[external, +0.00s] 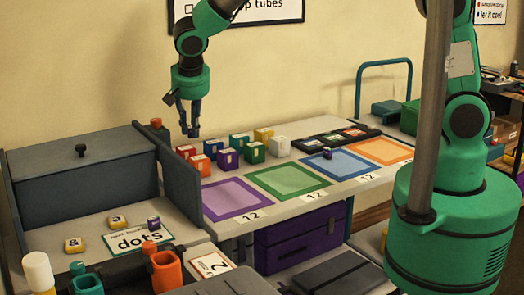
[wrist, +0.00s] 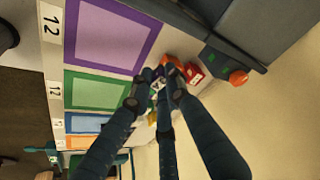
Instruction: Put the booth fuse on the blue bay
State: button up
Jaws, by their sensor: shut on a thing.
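The blue bay (external: 352,166) is a blue-framed square on the long counter, between the green and orange bays. It also shows in the wrist view (wrist: 84,124). A small dark purple block (external: 327,153) sits on its back left part. My gripper (external: 190,133) hangs above the counter's left end, near the row of coloured blocks and well left of the blue bay. In the wrist view its fingertips (wrist: 158,84) are together on a small thing, mostly hidden by the fingers. I cannot tell for sure which thing is the booth fuse.
Purple (external: 236,199), green (external: 288,181) and orange (external: 385,151) bays flank the blue one. Several coloured blocks (external: 228,158) stand behind the bays. A black tray (external: 335,138) lies at the back. A grey partition (external: 181,190) separates the left table, which bears a "dots" card (external: 137,240).

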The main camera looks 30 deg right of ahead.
jog(key=d+r+m+h, duration=0.1)
jog(key=d+m, duration=0.3)
jog(key=d, duration=1.3)
jog(key=s+d+f+m+g+h+p, duration=0.1)
jog(key=s+d+m+g, duration=0.3)
jog(key=d, duration=1)
jog(key=s+d+m+t+h, duration=0.15)
jog(key=s+d, duration=0.45)
jog(key=d, duration=0.7)
jog(key=s+d+f+m+g, duration=0.25)
jog(key=s+d+m, duration=0.25)
jog(key=s+d, duration=0.55)
notch_tip(320, 180, down, 11)
jog(key=shift+s+a+t, duration=0.2)
jog(key=shift+a+t, duration=0.05)
jog(key=shift+t, duration=0.05)
jog(key=shift+y, duration=0.25)
send_over(353, 161)
jog(key=shift+s+f+p, duration=0.15)
jog(key=shift+f+p, duration=0.2)
jog(key=shift+f, duration=0.35)
